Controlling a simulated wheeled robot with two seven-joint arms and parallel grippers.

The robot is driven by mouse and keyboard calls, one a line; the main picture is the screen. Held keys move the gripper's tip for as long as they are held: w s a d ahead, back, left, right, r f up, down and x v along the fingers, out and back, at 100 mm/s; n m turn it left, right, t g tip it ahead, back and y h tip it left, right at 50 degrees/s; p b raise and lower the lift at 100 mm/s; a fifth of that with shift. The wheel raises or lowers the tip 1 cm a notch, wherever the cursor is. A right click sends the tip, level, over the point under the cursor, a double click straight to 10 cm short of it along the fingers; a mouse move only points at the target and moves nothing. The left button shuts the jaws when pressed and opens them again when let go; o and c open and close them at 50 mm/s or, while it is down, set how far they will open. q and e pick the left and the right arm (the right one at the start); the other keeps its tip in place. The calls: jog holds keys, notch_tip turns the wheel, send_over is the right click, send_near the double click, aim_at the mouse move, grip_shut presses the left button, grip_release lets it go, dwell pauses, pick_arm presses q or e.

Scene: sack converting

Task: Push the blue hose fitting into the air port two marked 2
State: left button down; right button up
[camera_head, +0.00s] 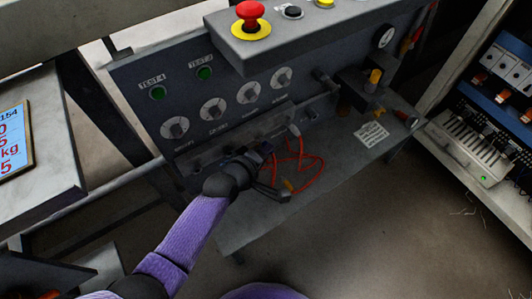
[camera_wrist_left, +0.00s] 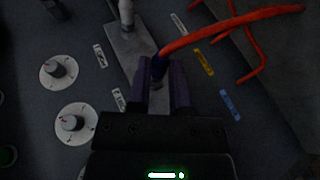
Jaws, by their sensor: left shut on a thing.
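My left gripper (camera_head: 266,163) is at the port strip low on the dark panel, partly hidden by its own wrist. In the left wrist view its two purple fingers (camera_wrist_left: 160,82) are shut on the blue hose fitting (camera_wrist_left: 159,66). A red-orange hose (camera_wrist_left: 220,27) runs from the fitting to the right. The fitting is over the grey port plate (camera_wrist_left: 122,48); whether its end is in a port, and which, I cannot tell. A pale fitting (camera_wrist_left: 126,14) stands at the plate's far end; it also shows in the head view (camera_head: 294,130). My right gripper is not in view.
Loose red hoses (camera_head: 314,170) lie on the bench shelf (camera_head: 335,160). White, yellow (camera_wrist_left: 204,62) and blue (camera_wrist_left: 230,104) tags are beside the plate. Several dials (camera_head: 213,109) line the panel; a red stop button (camera_head: 250,14) is above. A white note (camera_head: 371,134) lies to the right.

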pick_arm(q)
jog(key=shift+w+a, duration=0.2)
jog(key=shift+w, duration=0.05)
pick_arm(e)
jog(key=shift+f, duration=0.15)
pick_arm(q)
jog(key=shift+c, duration=2.3)
grip_release()
jog(key=p+v, duration=0.6)
jog(key=v, duration=0.4)
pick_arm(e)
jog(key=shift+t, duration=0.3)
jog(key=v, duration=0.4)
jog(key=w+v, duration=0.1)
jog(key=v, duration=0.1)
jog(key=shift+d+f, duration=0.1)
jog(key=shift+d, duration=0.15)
